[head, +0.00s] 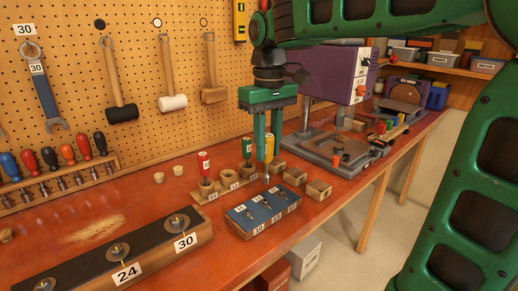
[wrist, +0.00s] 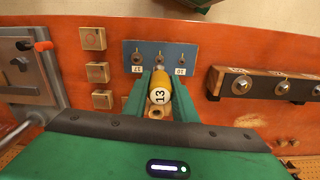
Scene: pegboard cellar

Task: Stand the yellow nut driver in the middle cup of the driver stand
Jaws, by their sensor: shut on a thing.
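The yellow nut driver (head: 269,148) is upright between the fingers of my gripper (head: 267,153), which is shut on its handle. Its shaft points down, and the tip hangs near the back edge of the blue-topped block. In the wrist view the yellow driver (wrist: 160,88) shows its cap marked 13. The wooden driver stand (head: 217,190) lies left of the gripper. A red driver (head: 204,164) stands in its left cup and a green driver (head: 247,148) in its right cup. The middle cup (head: 226,177) looks empty. My gripper hides most of the stand in the wrist view.
The blue-topped block (head: 262,208) with several bolts lies in front of the stand. Small wooden boxes (head: 318,189) sit to its right. A long block with large bolts (head: 110,257) lies front left. A grey-based machine (head: 335,150) stands right. Screwdrivers are racked at far left.

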